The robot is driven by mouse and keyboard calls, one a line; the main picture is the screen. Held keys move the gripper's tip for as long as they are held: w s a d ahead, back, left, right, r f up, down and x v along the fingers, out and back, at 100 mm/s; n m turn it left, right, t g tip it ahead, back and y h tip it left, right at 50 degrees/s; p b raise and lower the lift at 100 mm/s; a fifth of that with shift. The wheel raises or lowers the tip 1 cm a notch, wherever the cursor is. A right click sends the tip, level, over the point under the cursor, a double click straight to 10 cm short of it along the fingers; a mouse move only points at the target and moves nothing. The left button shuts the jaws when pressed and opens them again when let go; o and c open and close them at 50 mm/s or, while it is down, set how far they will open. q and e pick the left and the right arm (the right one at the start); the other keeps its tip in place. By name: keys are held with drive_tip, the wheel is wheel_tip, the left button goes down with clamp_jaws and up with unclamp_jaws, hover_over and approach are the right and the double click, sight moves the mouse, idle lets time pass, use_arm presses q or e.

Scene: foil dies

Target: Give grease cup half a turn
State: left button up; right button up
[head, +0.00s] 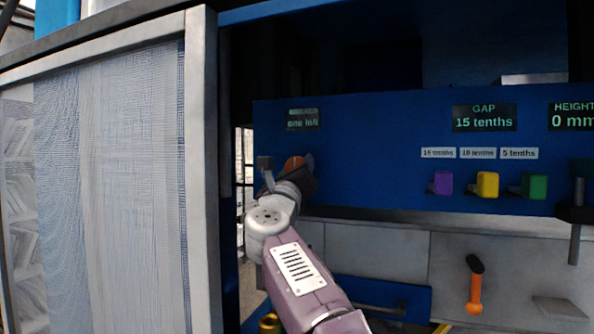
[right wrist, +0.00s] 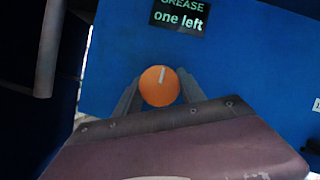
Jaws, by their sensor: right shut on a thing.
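The grease cup is an orange round cap on the blue panel, under a sign reading "GREASE one left" (right wrist: 180,16). In the right wrist view the cup (right wrist: 160,87) faces me, with a white mark pointing up and slightly right. My right gripper (right wrist: 159,92) is shut on it, one grey finger on each side. In the head view the orange cup (head: 293,163) shows only partly behind my right gripper (head: 292,170). My left gripper is in neither view.
On the panel to the right are a purple block (head: 441,183), a yellow block (head: 487,185) and a green block (head: 534,186) under small labels. A display (head: 484,118) reads "GAP 15 tenths". An orange-handled lever (head: 475,290) stands lower. A grey-framed door (head: 203,170) is at left.

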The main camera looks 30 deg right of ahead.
drive_tip(key=shift+s+r, duration=0.1)
drive_tip(key=shift+r, duration=0.1)
drive_tip(key=o, duration=1.1)
drive_tip(key=shift+o, duration=1.3)
drive_tip(key=shift+d+f, duration=0.1)
drive_tip(key=shift+f, duration=0.05)
drive_tip(key=shift+a+f+b, duration=0.25)
drive_tip(key=shift+a+b, duration=0.05)
drive_tip(key=shift+b, duration=0.05)
drive_tip(key=b+v, duration=0.3)
drive_tip(key=v, duration=0.5)
drive_tip(key=shift+s+b, duration=0.25)
drive_tip(key=shift+b, duration=0.1)
